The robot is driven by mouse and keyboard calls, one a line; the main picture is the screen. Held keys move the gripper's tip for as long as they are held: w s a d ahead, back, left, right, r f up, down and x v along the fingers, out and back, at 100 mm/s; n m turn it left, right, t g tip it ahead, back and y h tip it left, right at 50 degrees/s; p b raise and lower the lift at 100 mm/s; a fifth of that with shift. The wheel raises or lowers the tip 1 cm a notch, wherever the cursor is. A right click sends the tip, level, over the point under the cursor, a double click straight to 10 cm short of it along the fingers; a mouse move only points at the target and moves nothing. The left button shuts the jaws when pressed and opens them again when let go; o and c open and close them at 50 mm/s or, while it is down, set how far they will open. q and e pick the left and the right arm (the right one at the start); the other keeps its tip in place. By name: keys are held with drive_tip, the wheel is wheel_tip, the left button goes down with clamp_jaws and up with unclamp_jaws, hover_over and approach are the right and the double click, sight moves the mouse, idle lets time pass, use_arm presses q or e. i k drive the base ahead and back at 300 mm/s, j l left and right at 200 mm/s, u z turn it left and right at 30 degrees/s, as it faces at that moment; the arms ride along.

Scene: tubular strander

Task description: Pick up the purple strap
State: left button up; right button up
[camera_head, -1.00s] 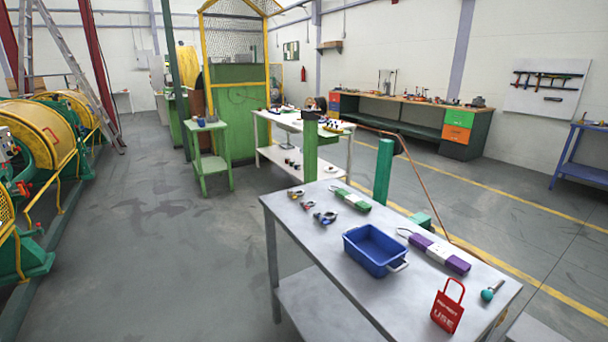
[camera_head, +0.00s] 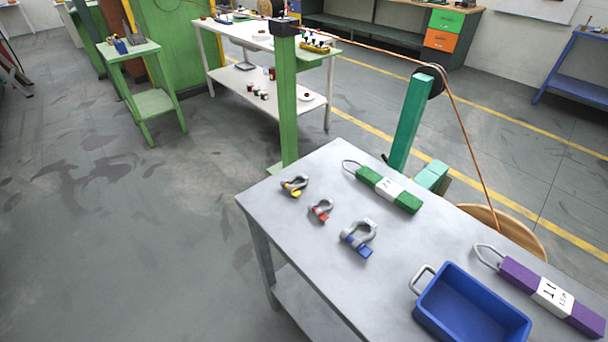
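The purple strap (camera_head: 522,273) lies flat on the right side of the grey table (camera_head: 290,230). It is a long purple bar with a white label in its middle and a grey loop at its far left end. Its near right end is close to the picture's lower right corner. It lies to the right of a blue bin, apart from it. Neither of my grippers shows in the head view.
On the table are a blue bin (camera_head: 470,312), a green strap (camera_head: 405,199), and shackles with yellow (camera_head: 294,186), red (camera_head: 320,210) and blue (camera_head: 359,239) pins. Green posts (camera_head: 287,100) and (camera_head: 409,124) stand behind it. Open floor lies left.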

sight(562, 305)
drive_tip(key=z, duration=1.8)
drive_tip(key=k+l+u, duration=0.1)
drive_tip(key=l, duration=0.15)
